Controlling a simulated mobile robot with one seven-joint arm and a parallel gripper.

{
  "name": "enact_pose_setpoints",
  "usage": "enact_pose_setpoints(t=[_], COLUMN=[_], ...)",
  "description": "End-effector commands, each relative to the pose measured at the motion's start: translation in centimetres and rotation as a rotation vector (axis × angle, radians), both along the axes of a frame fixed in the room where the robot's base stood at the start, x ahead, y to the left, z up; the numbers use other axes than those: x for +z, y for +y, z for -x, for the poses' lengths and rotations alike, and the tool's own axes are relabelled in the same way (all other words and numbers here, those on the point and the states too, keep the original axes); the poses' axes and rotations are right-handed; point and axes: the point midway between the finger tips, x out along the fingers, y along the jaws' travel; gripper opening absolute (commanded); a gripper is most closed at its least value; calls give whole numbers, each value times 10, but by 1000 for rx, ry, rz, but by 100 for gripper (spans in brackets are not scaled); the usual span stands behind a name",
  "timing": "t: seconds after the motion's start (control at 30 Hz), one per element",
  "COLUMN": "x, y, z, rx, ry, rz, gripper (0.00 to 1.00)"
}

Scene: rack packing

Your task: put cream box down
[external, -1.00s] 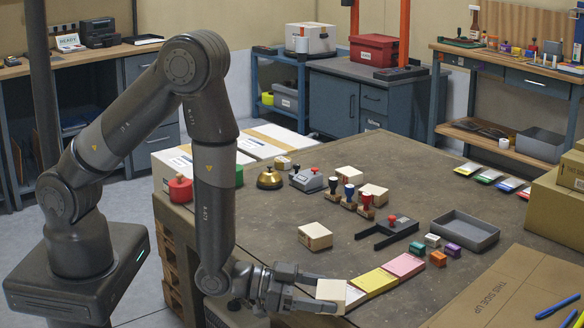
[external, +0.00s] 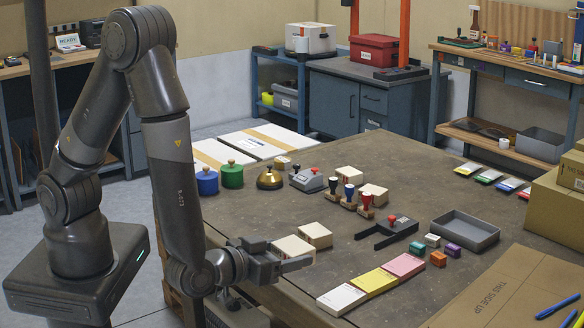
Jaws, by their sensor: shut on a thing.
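My gripper (external: 297,264) is at the near left part of the table, shut on a cream box (external: 292,247). The near finger covers the lower part of this box. The held box is close beside a second cream box (external: 315,235) to its right and slightly behind. The two tops look about level; I cannot tell whether the held box touches the table or its neighbour. More cream boxes stand further back, one behind the stamps (external: 349,175) and one beside them (external: 374,193).
White (external: 342,299), yellow (external: 374,281) and pink (external: 405,265) pads lie in a row to the right. Several handled stamps (external: 349,196), a black holder (external: 386,233), small coloured blocks (external: 439,258) and a grey tray (external: 465,232) stand beyond. Bare table lies between the boxes and pads.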

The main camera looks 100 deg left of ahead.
Motion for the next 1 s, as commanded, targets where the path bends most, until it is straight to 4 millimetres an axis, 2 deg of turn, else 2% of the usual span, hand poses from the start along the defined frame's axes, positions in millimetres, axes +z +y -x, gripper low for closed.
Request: enact_pose_setpoints(t=[0.47,0.57,0.8,1.0], x=[-1,-10,-43,-64], y=[4,17,67,99], z=[3,-2,-23,-38], rx=[25,28,30,26], ry=[1,3,3,2], rz=[-1,-3,-2,-1], gripper=[39,39,39,39])
